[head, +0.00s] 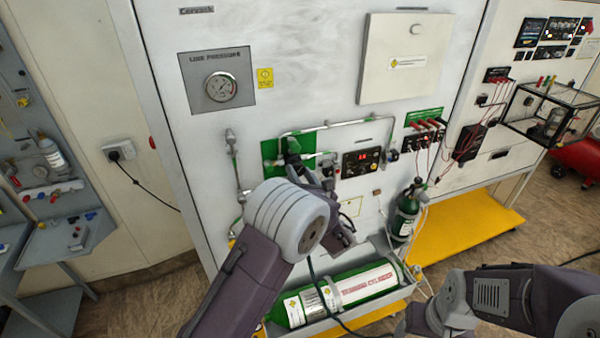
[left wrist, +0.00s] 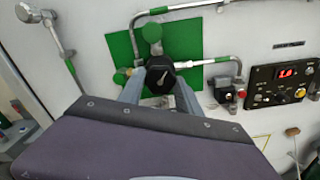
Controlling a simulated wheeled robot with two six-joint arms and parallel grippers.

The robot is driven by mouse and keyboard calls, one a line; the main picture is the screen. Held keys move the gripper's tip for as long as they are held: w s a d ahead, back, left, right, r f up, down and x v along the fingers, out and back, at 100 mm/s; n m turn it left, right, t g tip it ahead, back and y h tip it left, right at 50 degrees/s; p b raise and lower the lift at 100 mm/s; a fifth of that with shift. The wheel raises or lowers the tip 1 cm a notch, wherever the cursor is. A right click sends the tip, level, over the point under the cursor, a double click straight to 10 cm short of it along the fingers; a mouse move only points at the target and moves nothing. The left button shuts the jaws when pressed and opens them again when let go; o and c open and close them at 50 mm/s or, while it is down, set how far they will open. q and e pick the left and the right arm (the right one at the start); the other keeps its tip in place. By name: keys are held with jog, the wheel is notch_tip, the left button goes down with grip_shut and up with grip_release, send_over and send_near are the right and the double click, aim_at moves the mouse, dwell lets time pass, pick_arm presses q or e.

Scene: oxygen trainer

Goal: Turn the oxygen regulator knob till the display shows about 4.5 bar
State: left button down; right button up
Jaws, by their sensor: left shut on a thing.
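The regulator knob (left wrist: 159,76) is black with a pale pointer mark, on a green backing plate (left wrist: 194,50) on the wall panel. My left gripper (left wrist: 160,88) is shut on this knob, one grey finger on each side. In the head view my left arm covers most of the knob. The display (left wrist: 285,72) shows red digits, perhaps 1.8, too small to read surely; it also shows in the head view (head: 362,170). My right arm lies at the lower right of the head view, its fingers not visible.
A line pressure gauge (head: 220,87) is at the upper left of the panel. Metal pipes (head: 345,124) run beside the knob. A large green cylinder (head: 345,290) lies in a tray below, and a small green cylinder (head: 405,213) stands to the right.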

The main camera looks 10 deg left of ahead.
pick_arm(q)
jog(key=m+p, duration=0.2)
jog(key=m, duration=0.4)
jog(key=shift+r, duration=0.15)
jog(key=shift+m, duration=0.3)
dwell(0.4)
jog(key=c, duration=0.8)
grip_release()
jog(key=shift+c, duration=0.2)
jog(key=b+v, duration=0.2)
jog(key=v, duration=0.7)
jog(key=shift+w, duration=0.1)
